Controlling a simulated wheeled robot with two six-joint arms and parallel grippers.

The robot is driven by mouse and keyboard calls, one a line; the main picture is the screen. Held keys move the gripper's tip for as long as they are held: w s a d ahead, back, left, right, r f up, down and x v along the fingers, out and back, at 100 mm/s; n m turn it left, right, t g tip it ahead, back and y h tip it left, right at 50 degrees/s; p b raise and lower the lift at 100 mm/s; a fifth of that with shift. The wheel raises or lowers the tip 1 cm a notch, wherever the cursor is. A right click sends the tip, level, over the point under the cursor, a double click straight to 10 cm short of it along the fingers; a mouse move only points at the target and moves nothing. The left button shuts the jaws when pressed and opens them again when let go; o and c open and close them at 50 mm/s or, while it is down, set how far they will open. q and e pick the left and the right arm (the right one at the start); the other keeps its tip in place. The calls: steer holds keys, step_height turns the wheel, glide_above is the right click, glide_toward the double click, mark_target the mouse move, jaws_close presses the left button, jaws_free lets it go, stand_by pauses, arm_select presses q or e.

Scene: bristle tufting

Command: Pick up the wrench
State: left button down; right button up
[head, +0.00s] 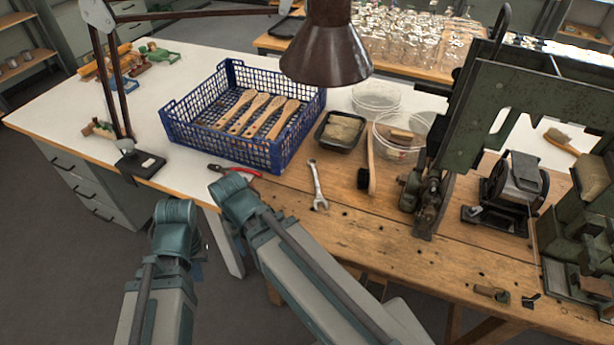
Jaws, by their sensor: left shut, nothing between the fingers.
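The wrench (316,186) is a silver open-ended spanner lying flat on the wooden bench. Its open jaw points toward the near edge, and nothing touches it. My left gripper (203,249) shows only as a small part low beside my forearm, off the bench's near edge and well to the left of the wrench. It is shut and empty; my arm links hide most of it. My right gripper cannot be made out.
Red-handled pliers (236,170) lie left of the wrench. A brown lamp shade (326,50) hangs above. The front of the bench is mostly clear.

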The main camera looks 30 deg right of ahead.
steer(key=w+d+r+m+t+p, duration=0.1)
steer(key=w+d+r+m, duration=0.15)
steer(key=d, duration=0.35)
steer(key=w+d+r+m+t+p, duration=0.1)
steer(key=w+d, duration=0.3)
steer(key=d, duration=0.3)
steer(key=m+t+p, duration=0.2)
steer(key=m, duration=0.1)
glide_toward(318, 191)
steer(key=shift+h, duration=0.3)
steer(key=b+x, duration=0.8)
steer(key=b, duration=0.5)
steer(key=shift+a+f+b, duration=0.15)
steer(key=shift+b, duration=0.15)
steer(key=shift+c, duration=0.3)
jaws_close()
